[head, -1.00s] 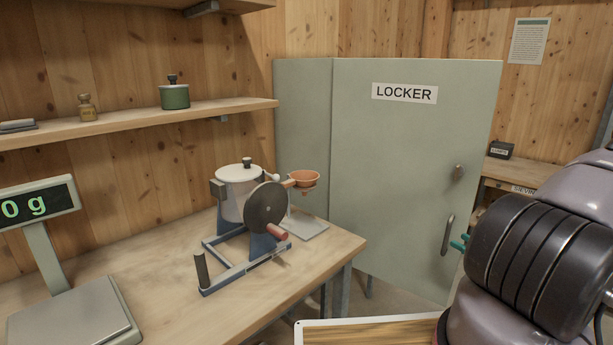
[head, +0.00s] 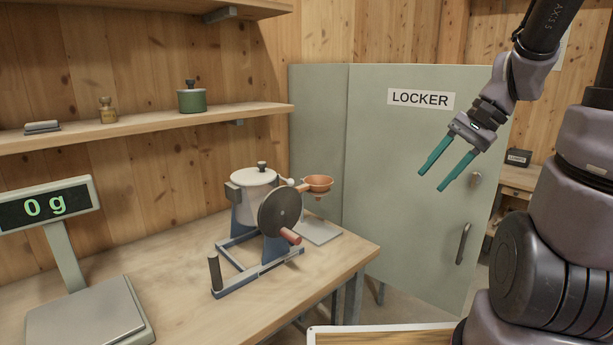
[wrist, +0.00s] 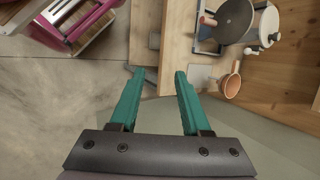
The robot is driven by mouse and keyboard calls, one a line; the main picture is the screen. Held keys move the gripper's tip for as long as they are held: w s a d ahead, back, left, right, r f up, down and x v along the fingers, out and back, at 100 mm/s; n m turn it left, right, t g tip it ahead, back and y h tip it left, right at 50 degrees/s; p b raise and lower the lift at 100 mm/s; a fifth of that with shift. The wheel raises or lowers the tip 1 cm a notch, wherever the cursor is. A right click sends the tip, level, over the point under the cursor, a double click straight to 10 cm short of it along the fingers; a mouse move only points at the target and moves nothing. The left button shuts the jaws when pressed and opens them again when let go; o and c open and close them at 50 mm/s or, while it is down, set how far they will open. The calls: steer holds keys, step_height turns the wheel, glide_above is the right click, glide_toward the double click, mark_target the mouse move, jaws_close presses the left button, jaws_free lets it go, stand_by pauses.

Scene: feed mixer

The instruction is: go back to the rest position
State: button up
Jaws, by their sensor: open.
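My gripper (head: 431,181) is raised in the air at the right of the head view, in front of the grey-green locker (head: 400,190). Its two teal fingers are apart with nothing between them. In the wrist view my gripper (wrist: 153,82) also shows open and empty, above the floor and the table edge. The feed mixer (head: 256,210), with a white lidded drum and a dark disc, stands on the wooden table to the left of my gripper and apart from it.
An orange funnel (head: 318,184) is on a stand beside the mixer. A scale (head: 88,318) reading 0 g is at the left. A green pot (head: 192,99) and a small jar (head: 108,110) stand on the shelf. A magenta-framed object (wrist: 85,30) is at upper left in the wrist view.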

steer(key=s+a+r+n+t+h, duration=0.1)
steer(key=s+r+n+t+h, duration=0.1)
steer(key=r, duration=0.4)
steer(key=s+a+r+n+t+h, duration=0.1)
steer(key=s+r+n+t+h, duration=0.1)
steer(key=r+t, duration=0.2)
steer(key=shift+s+r, duration=0.4)
steer(key=shift+r, duration=0.8)
